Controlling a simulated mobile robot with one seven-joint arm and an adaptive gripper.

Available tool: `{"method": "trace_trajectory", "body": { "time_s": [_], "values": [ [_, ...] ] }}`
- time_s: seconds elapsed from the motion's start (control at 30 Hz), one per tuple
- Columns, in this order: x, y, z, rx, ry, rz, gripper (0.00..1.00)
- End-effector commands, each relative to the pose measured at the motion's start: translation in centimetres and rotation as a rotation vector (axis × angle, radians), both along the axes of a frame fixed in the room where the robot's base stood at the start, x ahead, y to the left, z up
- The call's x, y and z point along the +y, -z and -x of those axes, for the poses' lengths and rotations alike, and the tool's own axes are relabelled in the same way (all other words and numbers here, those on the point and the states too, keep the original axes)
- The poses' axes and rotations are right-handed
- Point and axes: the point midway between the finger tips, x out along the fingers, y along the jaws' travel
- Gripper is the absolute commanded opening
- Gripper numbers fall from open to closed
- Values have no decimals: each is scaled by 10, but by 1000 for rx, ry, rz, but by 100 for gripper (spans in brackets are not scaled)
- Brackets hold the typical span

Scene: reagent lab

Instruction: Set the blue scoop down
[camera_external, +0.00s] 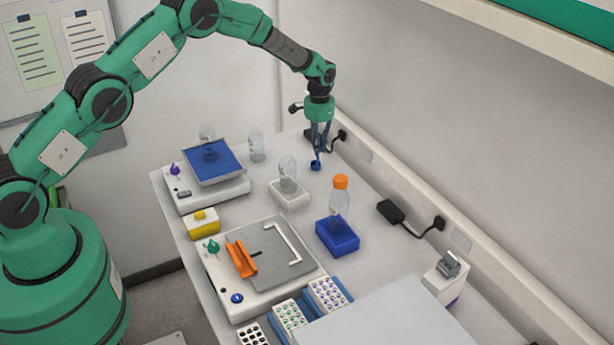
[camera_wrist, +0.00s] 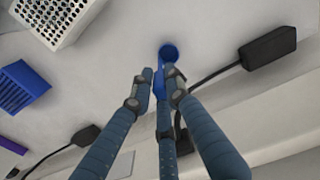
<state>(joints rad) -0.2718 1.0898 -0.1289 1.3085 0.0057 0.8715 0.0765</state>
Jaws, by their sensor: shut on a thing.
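The small blue scoop (camera_external: 316,166) is at the far end of the bench, below my gripper (camera_external: 318,150). In the wrist view the scoop's round cup (camera_wrist: 169,53) sticks out past the fingertips of my gripper (camera_wrist: 163,88). The fingers are shut on its handle, which is mostly hidden between them. The scoop points down toward the white bench top (camera_external: 375,258). I cannot tell whether the cup touches the bench.
A white block holding a clear bottle (camera_external: 288,178) stands left of the scoop. An orange-capped bottle (camera_external: 340,195) and a blue rack (camera_external: 338,237) stand nearer the camera. Black adapters with cables, including one (camera_external: 390,211), lie by the wall. Bench around the scoop is clear.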

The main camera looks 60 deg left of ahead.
Motion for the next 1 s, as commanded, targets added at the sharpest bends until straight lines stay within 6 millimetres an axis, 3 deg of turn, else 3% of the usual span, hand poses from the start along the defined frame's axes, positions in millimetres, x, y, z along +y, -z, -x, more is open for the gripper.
{"method": "trace_trajectory", "body": {
  "time_s": [0.03,0.1,0.13,0.63,1.0],
  "values": [
    [0,1,0,0,0,0,19],
    [0,1,0,0,0,0,33],
    [0,1,0,0,0,0,34],
    [0,-6,0,-1,0,0,34],
    [0,-48,-1,-2,0,0,34]
  ]
}}
